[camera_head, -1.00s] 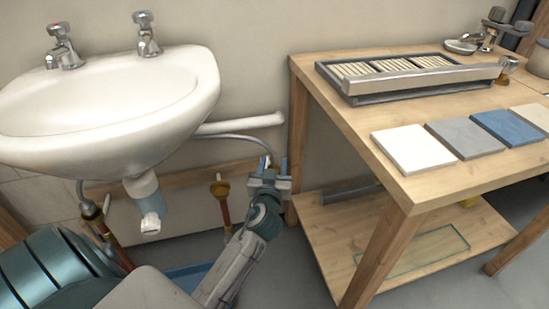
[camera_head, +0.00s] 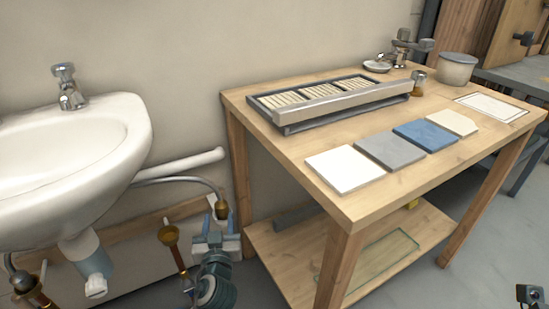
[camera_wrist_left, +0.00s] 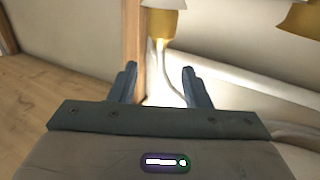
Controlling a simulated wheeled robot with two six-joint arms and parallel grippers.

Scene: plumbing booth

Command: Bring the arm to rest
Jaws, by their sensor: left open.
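My left gripper (camera_head: 219,224) is low beside the left legs of the wooden workbench, right of the sink. In the left wrist view its two dark fingers (camera_wrist_left: 159,72) stand apart with nothing clamped between them. A brass fitting (camera_wrist_left: 164,22) with a pale line below it shows past the fingertips. In the head view a brass hose end (camera_head: 222,208) is close to the fingers; whether they touch I cannot tell. Much of my left arm is outside the head view.
The white sink (camera_head: 75,150) hangs at left, with a copper pipe (camera_head: 177,255) below it. The workbench (camera_head: 285,150) carries a slatted tray (camera_head: 340,104), several tiles and a pot (camera_head: 457,70). A glass pane (camera_head: 375,255) lies on its lower shelf.

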